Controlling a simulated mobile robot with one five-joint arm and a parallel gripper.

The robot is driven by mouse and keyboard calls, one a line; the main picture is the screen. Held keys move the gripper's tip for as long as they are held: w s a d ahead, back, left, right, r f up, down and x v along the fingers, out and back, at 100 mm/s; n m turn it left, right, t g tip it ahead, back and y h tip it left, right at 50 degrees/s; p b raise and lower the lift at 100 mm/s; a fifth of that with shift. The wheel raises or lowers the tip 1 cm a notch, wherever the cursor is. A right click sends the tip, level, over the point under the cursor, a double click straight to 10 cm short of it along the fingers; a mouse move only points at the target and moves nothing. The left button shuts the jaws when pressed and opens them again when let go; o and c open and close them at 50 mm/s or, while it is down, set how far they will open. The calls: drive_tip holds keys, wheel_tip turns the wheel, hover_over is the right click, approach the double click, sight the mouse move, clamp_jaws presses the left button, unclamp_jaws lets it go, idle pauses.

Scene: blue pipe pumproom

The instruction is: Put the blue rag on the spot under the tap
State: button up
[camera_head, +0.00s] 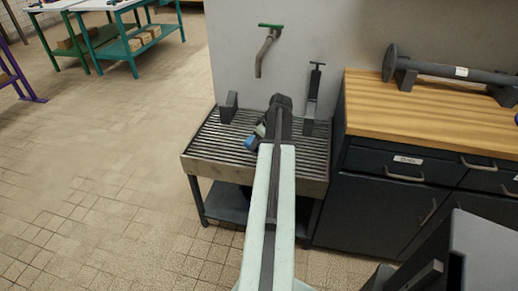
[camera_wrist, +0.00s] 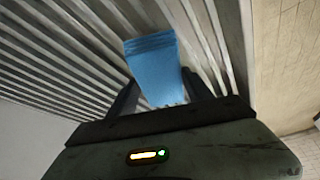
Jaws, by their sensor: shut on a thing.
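The blue rag (camera_head: 250,143) is a small folded blue piece over the slatted grate at the end of my arm. In the wrist view the rag (camera_wrist: 153,62) stands out between the two dark fingers of my gripper (camera_wrist: 160,92), which is shut on it. My gripper also shows in the head view (camera_head: 257,133), partly hidden by my arm. The tap (camera_head: 265,50), with a green handle and a bent grey spout, is on the wall above and behind the grate. I cannot tell whether the rag touches the slats. No marked spot is distinguishable on the grate.
The grate table (camera_head: 205,172) has a metal rim. A dark block (camera_head: 229,107) and an upright dark fitting (camera_head: 313,95) stand at its back. A wood-topped cabinet (camera_head: 420,110) bearing a dark pipe (camera_head: 450,70) adjoins on the right. The tiled floor at left is clear.

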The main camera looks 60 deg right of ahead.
drive_tip(key=shift+f, duration=0.25)
drive_tip(key=o, duration=1.5)
drive_tip(key=shift+r, duration=0.1)
drive_tip(key=shift+r, duration=0.1)
drive_tip(key=shift+r+p, duration=0.2)
drive_tip(key=shift+p, duration=0.2)
drive_tip(key=p+v, duration=1)
drive_tip(key=v, duration=0.1)
drive_tip(key=shift+s+r+p, duration=0.15)
drive_tip(key=shift+r+p, duration=0.25)
